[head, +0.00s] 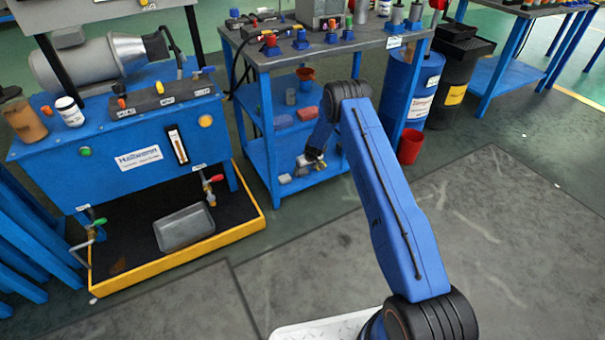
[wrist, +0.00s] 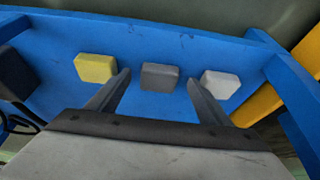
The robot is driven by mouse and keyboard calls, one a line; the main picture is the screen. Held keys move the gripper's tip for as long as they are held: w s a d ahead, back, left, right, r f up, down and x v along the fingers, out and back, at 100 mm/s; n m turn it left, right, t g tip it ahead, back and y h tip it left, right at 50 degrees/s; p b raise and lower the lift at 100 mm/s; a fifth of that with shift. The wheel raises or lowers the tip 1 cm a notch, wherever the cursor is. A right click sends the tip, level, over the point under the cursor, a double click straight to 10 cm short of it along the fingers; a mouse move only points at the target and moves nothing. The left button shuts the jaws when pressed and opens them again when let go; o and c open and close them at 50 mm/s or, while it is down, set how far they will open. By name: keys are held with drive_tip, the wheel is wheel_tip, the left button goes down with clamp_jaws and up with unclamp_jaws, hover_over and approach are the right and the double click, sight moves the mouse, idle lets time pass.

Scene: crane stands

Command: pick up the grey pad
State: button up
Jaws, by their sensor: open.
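The grey pad (wrist: 160,77) lies on a blue shelf in the wrist view, between a yellow pad and a white pad. My gripper (wrist: 158,82) is open and empty. Its two fingers point toward the shelf, one to each side of the grey pad as seen in the picture. I cannot tell how far the fingertips are from the pad. In the head view my arm reaches to the lower shelf of the blue stand, and the wrist hides part of that shelf. The grey pad is too small there to make out surely.
The yellow pad (wrist: 96,68) is close left of the fingers, the white pad (wrist: 220,84) close right. A dark block (wrist: 14,74) is at the far left. The blue shelf (head: 262,176) has legs at its corners. A red bucket (head: 410,146) stands on the floor beside the stand.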

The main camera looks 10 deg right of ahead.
drive_tip(key=shift+x, duration=0.8)
drive_tip(key=c, duration=1.2)
drive_tip(key=shift+r, duration=0.1)
drive_tip(key=shift+w+r, duration=0.1)
drive_tip(key=shift+r, duration=1.4)
drive_tip(key=shift+s+d+r, duration=0.1)
drive_tip(key=shift+s+r, duration=0.15)
drive_tip(key=shift+s+d+f, duration=0.1)
drive_tip(key=shift+s+d, duration=0.8)
drive_tip(key=shift+s, duration=1.9)
drive_tip(key=shift+s+d+r, duration=0.1)
drive_tip(key=shift+s+d, duration=0.8)
drive_tip(key=shift+s, duration=1.85)
drive_tip(key=shift+s+d+f, duration=0.1)
drive_tip(key=shift+s+d, duration=0.8)
drive_tip(key=shift+s, duration=1.9)
